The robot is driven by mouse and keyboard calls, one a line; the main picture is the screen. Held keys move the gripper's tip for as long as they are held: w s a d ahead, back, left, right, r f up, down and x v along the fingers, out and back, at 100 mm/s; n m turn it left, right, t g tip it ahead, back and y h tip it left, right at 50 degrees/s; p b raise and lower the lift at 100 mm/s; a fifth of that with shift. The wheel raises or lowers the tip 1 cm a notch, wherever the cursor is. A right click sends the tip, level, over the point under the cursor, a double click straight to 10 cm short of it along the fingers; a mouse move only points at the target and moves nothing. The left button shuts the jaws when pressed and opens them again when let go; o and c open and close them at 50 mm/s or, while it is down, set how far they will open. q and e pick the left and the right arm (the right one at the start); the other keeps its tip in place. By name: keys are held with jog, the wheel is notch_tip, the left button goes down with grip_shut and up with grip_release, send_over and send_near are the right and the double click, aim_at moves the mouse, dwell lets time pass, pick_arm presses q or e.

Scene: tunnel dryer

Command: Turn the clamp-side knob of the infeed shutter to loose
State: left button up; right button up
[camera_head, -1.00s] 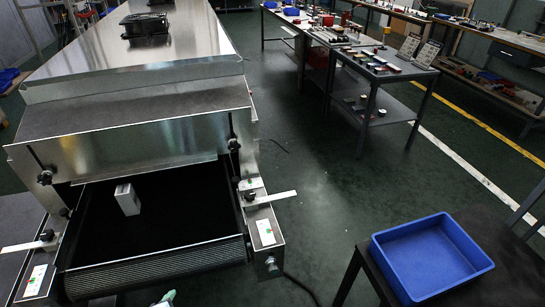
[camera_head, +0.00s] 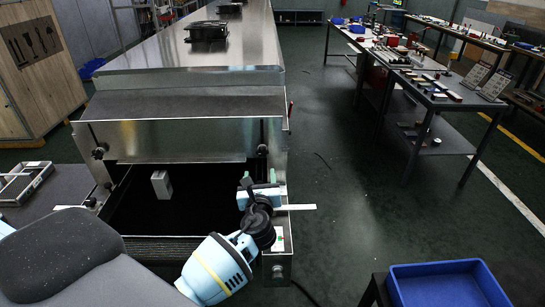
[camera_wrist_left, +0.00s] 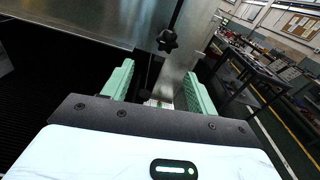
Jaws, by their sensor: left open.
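The infeed shutter (camera_head: 180,138) is a metal plate across the dryer's mouth. A black knob (camera_head: 100,153) sits at its left end and another black knob (camera_head: 262,150) at its right end. The frames do not mark which is the clamp side. My left gripper (camera_head: 259,180) is open near the right end, below that knob. In the left wrist view, a black lobed knob (camera_wrist_left: 168,40) on a rod lies ahead of the green fingers (camera_wrist_left: 158,74), above the gap and apart from them. Nothing is between the fingers. My right gripper is out of view.
A pale block (camera_head: 161,185) stands in the dark dryer opening. A flat metal strip (camera_head: 300,207) sticks out at right beside my left wrist. A blue bin (camera_head: 440,285) is at the lower right. The floor right of the dryer is mostly clear.

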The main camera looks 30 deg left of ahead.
aim_at(262, 152)
pick_arm(q)
jog(key=shift+m+t, duration=0.3)
jog(key=shift+m, duration=0.3)
jog(key=x, duration=0.5)
jog(key=r+x, duration=0.1)
jog(key=x, duration=0.1)
jog(key=shift+w+d+r+b, duration=0.1)
jog(key=shift+w+d+b, duration=0.05)
jog(key=shift+w+b, duration=0.3)
jog(key=shift+w+a+r, duration=0.1)
jog(key=shift+w+a, duration=0.2)
jog(key=shift+w, duration=0.2)
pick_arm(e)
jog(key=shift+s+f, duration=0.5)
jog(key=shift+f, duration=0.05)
pick_arm(q)
jog(key=shift+c, duration=0.5)
jog(key=c, duration=0.9)
jog(key=shift+o, duration=0.2)
